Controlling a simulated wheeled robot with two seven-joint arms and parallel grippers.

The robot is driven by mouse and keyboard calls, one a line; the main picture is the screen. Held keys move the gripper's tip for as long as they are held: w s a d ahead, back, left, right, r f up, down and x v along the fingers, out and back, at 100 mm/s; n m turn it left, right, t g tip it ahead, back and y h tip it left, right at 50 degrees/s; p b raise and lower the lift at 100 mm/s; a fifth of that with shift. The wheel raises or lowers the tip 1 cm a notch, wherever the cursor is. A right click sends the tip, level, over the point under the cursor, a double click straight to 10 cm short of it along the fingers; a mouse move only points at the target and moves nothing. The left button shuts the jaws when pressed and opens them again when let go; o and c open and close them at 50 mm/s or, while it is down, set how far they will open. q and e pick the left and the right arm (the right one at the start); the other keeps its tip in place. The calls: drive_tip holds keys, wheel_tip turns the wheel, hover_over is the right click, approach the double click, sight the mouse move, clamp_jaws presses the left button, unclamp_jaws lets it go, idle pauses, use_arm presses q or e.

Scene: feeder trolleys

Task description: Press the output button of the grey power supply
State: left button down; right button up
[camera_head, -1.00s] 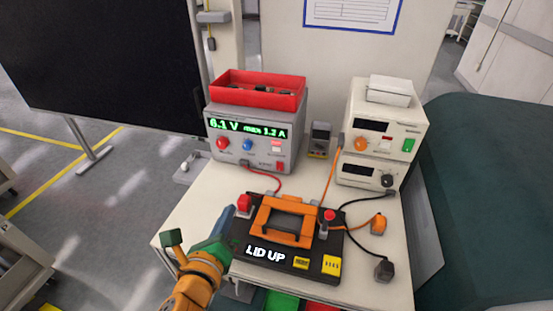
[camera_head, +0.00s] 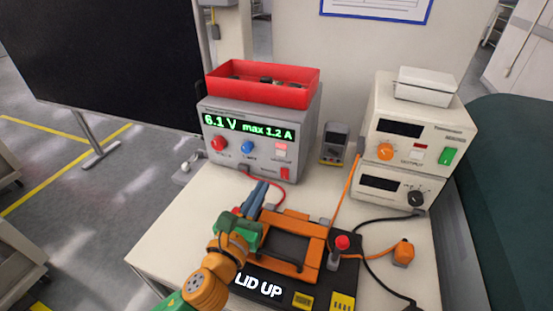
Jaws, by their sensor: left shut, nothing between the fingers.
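The grey power supply (camera_head: 215,165) stands at the back left of the white table, its green display reading 6.1 V max 1.2 A. Its front has a red knob (camera_head: 219,143), a blue knob (camera_head: 248,147), a pale pinkish square button (camera_head: 281,148) at right and a red part (camera_head: 285,174) below it. The small labels are too blurred to read. My left gripper (camera_head: 257,192), with blue-grey fingers, is shut and empty. It is in front of and below the supply's face, apart from the pale button. My right gripper is not in view.
A red bin (camera_head: 262,95) sits on the supply. A black fixture (camera_head: 347,272) marked LID UP, with an orange frame (camera_head: 312,262), lies under my left arm. Cream instruments (camera_head: 455,120) stand at right, a small meter (camera_head: 334,143) between. Red, orange and black cables cross the table.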

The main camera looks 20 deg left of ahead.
sight(280, 153)
use_arm(q)
drive_tip(key=w, duration=1)
drive_tip(key=shift+w+d+p, duration=0.2)
drive_tip(key=shift+p, duration=0.1)
